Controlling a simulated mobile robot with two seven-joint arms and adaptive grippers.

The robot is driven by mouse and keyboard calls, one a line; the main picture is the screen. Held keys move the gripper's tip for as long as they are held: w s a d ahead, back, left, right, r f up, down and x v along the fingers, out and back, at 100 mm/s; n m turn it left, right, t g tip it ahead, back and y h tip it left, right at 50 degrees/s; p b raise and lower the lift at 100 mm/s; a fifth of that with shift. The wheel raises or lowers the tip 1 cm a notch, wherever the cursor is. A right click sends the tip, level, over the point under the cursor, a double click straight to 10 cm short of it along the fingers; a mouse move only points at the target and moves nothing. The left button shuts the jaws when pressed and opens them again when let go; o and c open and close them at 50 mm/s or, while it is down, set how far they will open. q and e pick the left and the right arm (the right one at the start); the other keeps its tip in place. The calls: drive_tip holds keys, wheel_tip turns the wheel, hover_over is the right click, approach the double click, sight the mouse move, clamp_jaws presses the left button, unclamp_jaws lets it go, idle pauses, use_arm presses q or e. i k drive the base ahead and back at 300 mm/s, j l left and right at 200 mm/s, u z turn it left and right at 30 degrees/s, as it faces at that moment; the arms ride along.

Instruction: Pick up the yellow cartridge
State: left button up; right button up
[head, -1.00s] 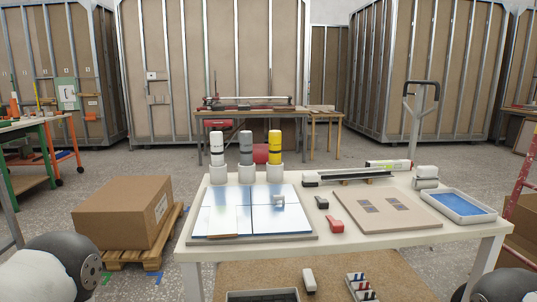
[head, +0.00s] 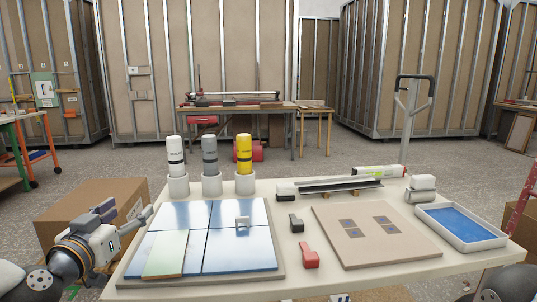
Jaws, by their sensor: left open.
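The yellow cartridge (head: 244,147) has a dark band and stands upright in a white round holder (head: 245,185) at the back left of the white table. A grey cartridge (head: 210,157) and a white cartridge (head: 175,157) stand in matching holders to its left. My left gripper (head: 130,210) is open and empty at the table's left edge, well to the left of and nearer than the yellow cartridge. My right gripper is out of view; only part of my right arm shows at the lower right corner.
A tray of glossy blue-white tiles (head: 275,283) lies in front of the holders. A red-handled tool (head: 309,257), a beige board (head: 370,250) and a blue-lined tray (head: 422,218) lie to the right. A cardboard box (head: 62,208) stands left of the table.

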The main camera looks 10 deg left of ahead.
sight(243, 140)
drive_tip(key=i+l, duration=0.95)
